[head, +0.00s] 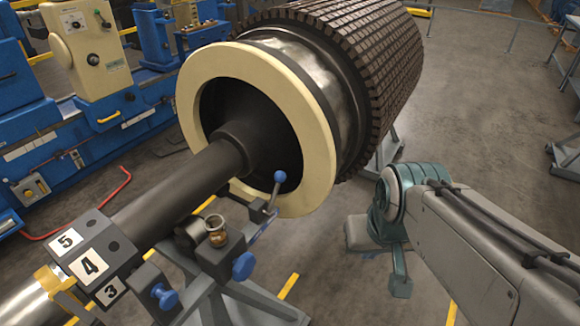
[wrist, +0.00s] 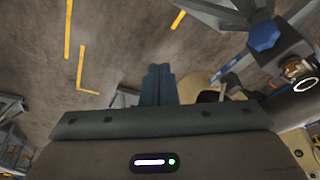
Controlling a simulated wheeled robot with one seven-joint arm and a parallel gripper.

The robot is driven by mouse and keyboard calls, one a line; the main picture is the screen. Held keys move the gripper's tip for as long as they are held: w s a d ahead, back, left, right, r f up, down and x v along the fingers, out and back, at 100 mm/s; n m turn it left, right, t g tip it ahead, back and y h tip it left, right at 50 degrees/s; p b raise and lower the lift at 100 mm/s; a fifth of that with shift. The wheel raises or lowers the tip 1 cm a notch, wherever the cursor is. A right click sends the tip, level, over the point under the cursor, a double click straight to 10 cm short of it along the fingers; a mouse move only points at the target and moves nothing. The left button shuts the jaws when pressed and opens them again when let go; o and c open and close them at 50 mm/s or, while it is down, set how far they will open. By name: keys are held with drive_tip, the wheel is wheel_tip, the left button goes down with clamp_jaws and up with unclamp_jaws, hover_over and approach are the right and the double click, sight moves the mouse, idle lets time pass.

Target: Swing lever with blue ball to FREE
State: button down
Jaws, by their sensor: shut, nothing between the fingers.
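The lever's blue ball (head: 279,176) stands up on a short rod in the head view, in front of the cream ring of the rotor. The rod rises from a dark pivot block on the grey stand. A narrow blue plate (head: 264,228) lies beside the pivot; I cannot read any FREE mark on it. My gripper (head: 400,287) is to the right of the lever, apart from it, pointing down over the floor. In the wrist view its fingers (wrist: 158,72) are together and empty. I cannot make out the blue ball clearly in the wrist view.
The large rotor (head: 365,60) and its cream ring (head: 318,150) stand behind the lever. A blue knob (head: 243,265) and a small glass cup (head: 216,232) sit on the stand near the pivot. A numbered block (head: 90,262) is at left. Open floor lies between gripper and stand.

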sight(274, 194)
drive_tip(key=w+d+f+m+t+h+b, duration=0.1)
drive_tip(key=w+f+m+t+b, duration=0.25)
drive_tip(key=w, duration=0.45)
drive_tip(key=w+d+f+m+t+b, duration=0.1)
drive_tip(key=w+f+m+t+b, duration=0.2)
drive_tip(key=w, duration=0.5)
drive_tip(key=w+a+f+m+t+y+b, duration=0.4)
drive_tip(key=w+a+m+y+b, duration=0.3)
drive_tip(key=w+a+y+b, duration=0.1)
drive_tip(key=shift+w+a+m+y+b, duration=0.15)
drive_tip(key=shift+a+m+y+b, duration=0.25)
drive_tip(key=shift+a+y, duration=0.45)
drive_tip(key=shift+w+d, duration=0.1)
drive_tip(key=shift+d, duration=0.05)
drive_tip(key=b+x, duration=0.1)
drive_tip(key=x, duration=0.8)
drive_tip(key=shift+w+r, duration=0.15)
drive_tip(key=shift+w, duration=0.2)
drive_tip(key=shift+t, duration=0.35)
